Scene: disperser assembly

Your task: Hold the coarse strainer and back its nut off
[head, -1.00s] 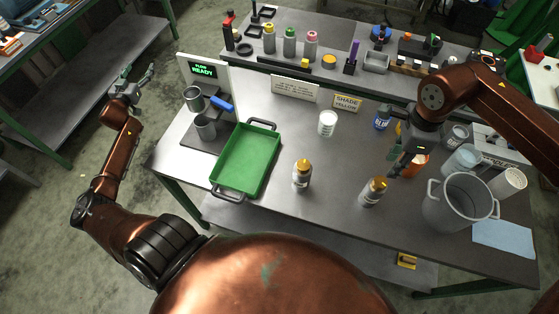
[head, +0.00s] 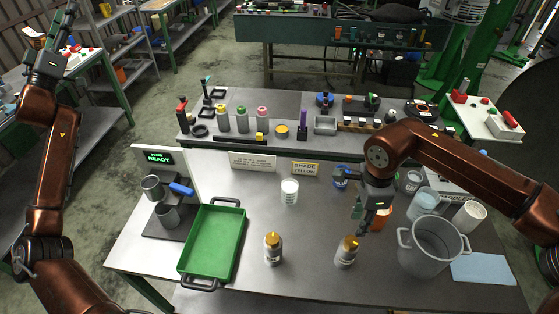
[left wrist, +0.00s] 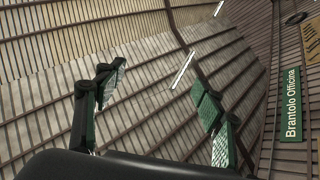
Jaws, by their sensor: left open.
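I cannot make out a coarse strainer or its nut for certain in either view. My left gripper (head: 68,22) is raised high at the upper left of the head view, away from the tables. In the left wrist view its two green-padded fingers (left wrist: 158,98) are spread with nothing between them, against the ribbed wall. My right gripper (head: 361,208) points down over the right part of the bench, close to an orange container (head: 381,217). Its fingertips are too small and dark to show whether they are apart.
Several bottles and tools line the back shelf. The bench middle is fairly clear.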

